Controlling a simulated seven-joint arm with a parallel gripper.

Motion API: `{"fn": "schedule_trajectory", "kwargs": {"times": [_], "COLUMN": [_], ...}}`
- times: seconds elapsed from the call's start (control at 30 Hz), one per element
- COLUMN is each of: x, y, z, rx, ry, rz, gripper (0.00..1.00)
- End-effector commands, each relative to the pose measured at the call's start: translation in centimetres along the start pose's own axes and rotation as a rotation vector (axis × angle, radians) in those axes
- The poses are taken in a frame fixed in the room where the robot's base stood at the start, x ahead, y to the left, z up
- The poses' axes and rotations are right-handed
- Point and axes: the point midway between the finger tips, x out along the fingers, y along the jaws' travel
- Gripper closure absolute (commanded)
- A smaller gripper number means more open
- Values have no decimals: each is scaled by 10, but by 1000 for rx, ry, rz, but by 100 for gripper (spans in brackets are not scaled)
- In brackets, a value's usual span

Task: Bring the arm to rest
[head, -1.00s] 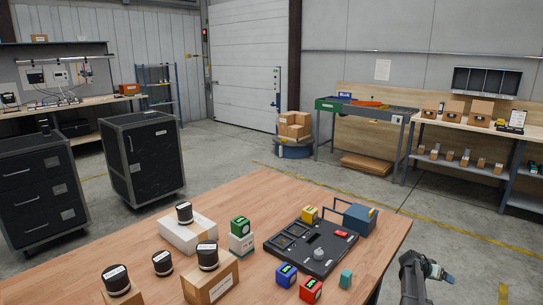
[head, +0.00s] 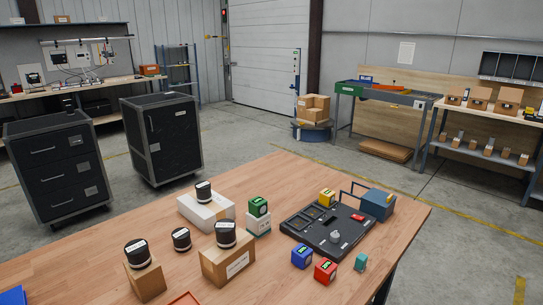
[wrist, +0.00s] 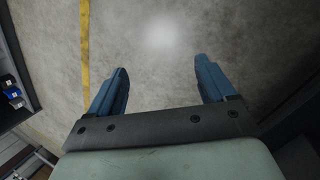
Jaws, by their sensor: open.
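My gripper (wrist: 161,82) shows in the wrist view with its two blue fingers wide apart and nothing between them. It hangs over bare concrete floor (wrist: 160,120), with a yellow floor line (wrist: 85,50) to the left of the fingers. My arm and gripper do not show in the head view now. The wooden table (head: 150,245) stands in the head view with its objects on it, and no gripper is near them there.
On the table are a black tray (head: 315,253), a blue box (head: 377,205), a red cube (head: 325,271), a blue cube (head: 302,256) and cartons with black-lidded jars (head: 226,234). Two black cabinets (head: 163,140) stand behind at left. The floor right of the table is clear.

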Motion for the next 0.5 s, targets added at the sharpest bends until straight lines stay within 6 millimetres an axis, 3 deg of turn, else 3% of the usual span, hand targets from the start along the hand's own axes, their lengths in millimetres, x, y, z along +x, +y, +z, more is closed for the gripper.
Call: {"fn": "schedule_trajectory", "kwargs": {"times": [0.03, 0.2, 0.4, 0.5], "x": [5, 19, 25, 26], "y": [-12, -44, -63, -67], "z": [34, 121, 200, 222], "rx": [-44, -178, -295, -328], "ry": [-41, -170, -288, -322], "rz": [-18, -85, -149, -169], "gripper": [17, 17, 17, 17]}}
